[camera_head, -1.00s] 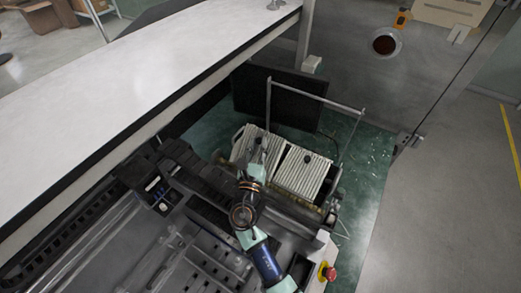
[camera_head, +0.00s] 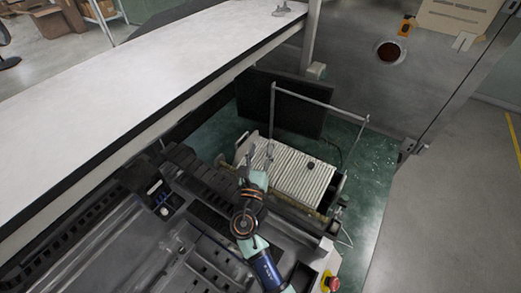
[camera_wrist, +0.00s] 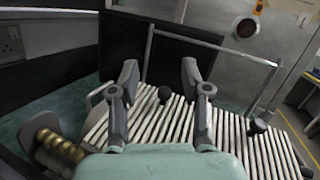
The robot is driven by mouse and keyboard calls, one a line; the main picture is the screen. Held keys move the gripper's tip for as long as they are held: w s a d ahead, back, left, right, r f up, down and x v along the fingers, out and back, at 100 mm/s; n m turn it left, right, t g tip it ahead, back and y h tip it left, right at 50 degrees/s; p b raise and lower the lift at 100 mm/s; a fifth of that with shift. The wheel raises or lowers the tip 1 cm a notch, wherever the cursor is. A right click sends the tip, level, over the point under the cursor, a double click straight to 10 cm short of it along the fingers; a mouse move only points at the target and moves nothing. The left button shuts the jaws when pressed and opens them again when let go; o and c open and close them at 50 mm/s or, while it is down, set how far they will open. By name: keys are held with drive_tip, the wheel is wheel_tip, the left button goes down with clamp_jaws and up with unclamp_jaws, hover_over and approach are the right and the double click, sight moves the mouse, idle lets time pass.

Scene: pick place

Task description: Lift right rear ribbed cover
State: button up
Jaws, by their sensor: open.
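White ribbed covers lie side by side on a machine at the centre right of the head view. The right ribbed cover (camera_head: 300,178) carries a small dark knob (camera_head: 311,166); in the wrist view this cover (camera_wrist: 235,140) lies to the right, its knob (camera_wrist: 258,126) standing clear. The left ribbed cover (camera_wrist: 150,120) has its own dark knob (camera_wrist: 165,93), seen between the fingers. My gripper (camera_head: 258,151) is open and empty above the left cover. In the wrist view, the fingers of my gripper (camera_wrist: 159,72) are spread wide. The seam between the covers is hard to make out.
A metal rail frame (camera_head: 318,98) rises behind the covers, with a dark panel (camera_head: 283,108) beyond it. A long white worktop (camera_head: 140,85) crosses the upper left. A brass-coloured coil (camera_wrist: 58,150) sits left of the covers.

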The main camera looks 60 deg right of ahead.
wheel_tip(320, 180, up, 10)
idle(0.3)
idle(0.5)
drive_tip(key=w+a+f+m+t+y, duration=0.2)
drive_tip(key=a+m+y, duration=0.2)
drive_tip(key=a+m, duration=0.45)
drive_tip(key=w+a+f+m+t+y, duration=0.2)
drive_tip(key=a+m+y, duration=0.2)
drive_tip(key=a+m, duration=0.45)
drive_tip(key=s+a+m+t+y, duration=0.3)
drive_tip(key=a+m+y, duration=0.6)
drive_tip(key=a, duration=1.8)
wheel_tip(320, 180, up, 24)
drive_tip(key=s+d+n+y+p, duration=0.1)
drive_tip(key=y+p, duration=0.1)
drive_tip(key=p, duration=2.2)
drive_tip(key=shift+r+n+g+p, duration=0.25)
drive_tip(key=shift+n+g+p, duration=0.05)
drive_tip(key=shift+p, duration=0.1)
drive_tip(key=shift+s, duration=0.1)
